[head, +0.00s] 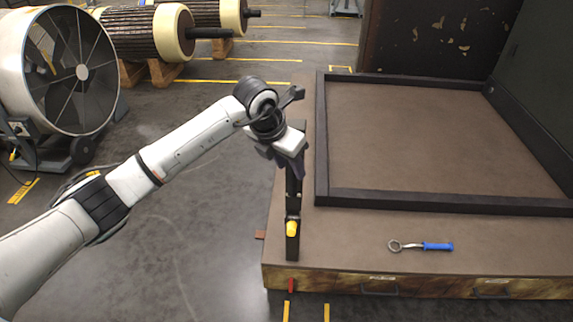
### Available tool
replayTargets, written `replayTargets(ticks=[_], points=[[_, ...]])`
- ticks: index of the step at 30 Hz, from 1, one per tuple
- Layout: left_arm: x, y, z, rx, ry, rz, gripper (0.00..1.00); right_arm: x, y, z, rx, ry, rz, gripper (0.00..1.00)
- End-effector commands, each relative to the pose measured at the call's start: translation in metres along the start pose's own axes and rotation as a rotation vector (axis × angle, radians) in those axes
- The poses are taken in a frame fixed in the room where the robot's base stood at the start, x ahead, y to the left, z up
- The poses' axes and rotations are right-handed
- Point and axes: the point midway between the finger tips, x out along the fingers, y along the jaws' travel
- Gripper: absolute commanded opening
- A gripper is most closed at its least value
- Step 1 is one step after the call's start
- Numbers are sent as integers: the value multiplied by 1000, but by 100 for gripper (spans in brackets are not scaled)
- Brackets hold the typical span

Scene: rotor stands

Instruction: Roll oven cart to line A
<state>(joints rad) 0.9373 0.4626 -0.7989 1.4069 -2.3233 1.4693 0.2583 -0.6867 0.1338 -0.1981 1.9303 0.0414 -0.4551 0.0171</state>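The oven cart is a low, wide brown platform (345,225) with a raised black frame (430,200) on top, filling the right side of the head view. A black upright post (293,185) with a yellow knob (292,229) stands at its left edge. My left gripper (280,158) is at the upper part of this post, seen from above and behind. Its fingers are dark against the dark post, so I cannot tell whether they close on it. My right gripper is out of view. Yellow lines (286,311) mark the floor at the cart's front left corner; no letter shows.
A ring-ended tool with a blue handle (437,246) lies on the cart's front deck. A large fan (72,72) stands at the left, with rotors (135,33) on wooden stands behind it. A dark open cabinet (425,40) is behind the cart. Grey floor left of the cart is clear.

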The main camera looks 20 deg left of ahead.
Motion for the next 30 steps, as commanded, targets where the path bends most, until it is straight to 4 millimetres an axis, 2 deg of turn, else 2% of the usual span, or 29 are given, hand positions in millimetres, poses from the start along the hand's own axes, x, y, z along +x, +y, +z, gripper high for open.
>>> replayTargets(ticks=[23, 26, 30], points=[[1, 4, -4, -5, 10, 7, 37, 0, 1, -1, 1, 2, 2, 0], [-6, 5, -3, -5, 9, 7, 37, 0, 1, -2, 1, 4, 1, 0], [-30, 5, -2, -4, 3, 9, 37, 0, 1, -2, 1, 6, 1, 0]])
